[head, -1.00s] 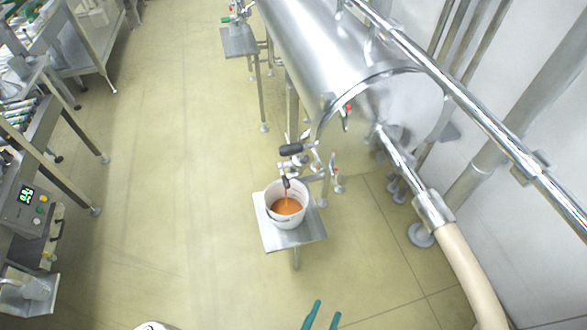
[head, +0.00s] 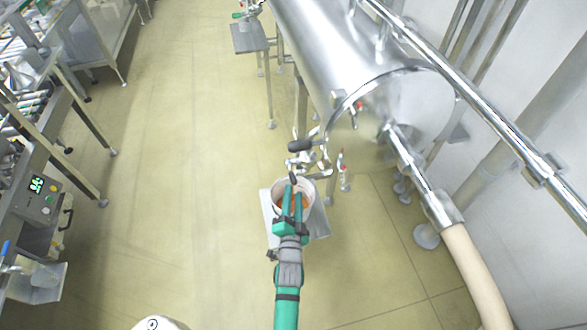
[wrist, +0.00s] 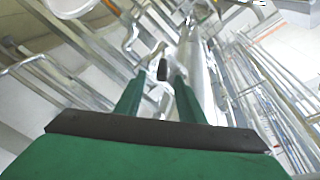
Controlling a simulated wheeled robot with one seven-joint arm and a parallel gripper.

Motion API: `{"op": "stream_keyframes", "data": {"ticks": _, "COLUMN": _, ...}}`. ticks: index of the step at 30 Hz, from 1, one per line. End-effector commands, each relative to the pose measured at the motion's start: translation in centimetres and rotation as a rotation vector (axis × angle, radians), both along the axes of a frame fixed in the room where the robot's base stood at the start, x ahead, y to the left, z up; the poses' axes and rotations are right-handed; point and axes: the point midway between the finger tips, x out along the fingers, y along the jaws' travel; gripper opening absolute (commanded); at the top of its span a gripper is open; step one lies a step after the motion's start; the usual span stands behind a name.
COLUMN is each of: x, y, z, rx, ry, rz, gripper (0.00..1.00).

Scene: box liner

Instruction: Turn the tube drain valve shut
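The drain valve with a black handle (head: 300,146) is at the lower end of the large steel tube (head: 330,50), above a white bucket (head: 308,187) of orange-brown liquid. A second small black part (head: 293,178) hangs below it over the bucket. My gripper (head: 293,190) is in front of and below the valve, its green fingers over the bucket. In the wrist view the fingers are apart, with a black handle-like piece (wrist: 162,70) beyond and between their tips; nothing is clamped. My gripper hides much of the bucket and any stream of liquid.
The bucket stands on a small steel stand (head: 318,222). A pale hose (head: 475,270) and steel pipe (head: 405,160) run down on the right near the wall. A workbench (head: 60,150) stands at left. The floor (head: 180,180) between is clear.

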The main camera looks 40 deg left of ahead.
Motion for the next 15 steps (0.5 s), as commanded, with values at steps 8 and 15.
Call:
{"op": "stream_keyframes", "data": {"ticks": 8, "x": 1.8, "y": 1.7, "z": 0.3, "rx": 0.016, "ry": 0.005, "rz": 0.008, "gripper": 0.36}}
{"op": "stream_keyframes", "data": {"ticks": 15, "x": 5.2, "y": 3.8, "z": 0.4, "rx": 0.015, "ry": 0.003, "rz": 0.006, "gripper": 0.36}}
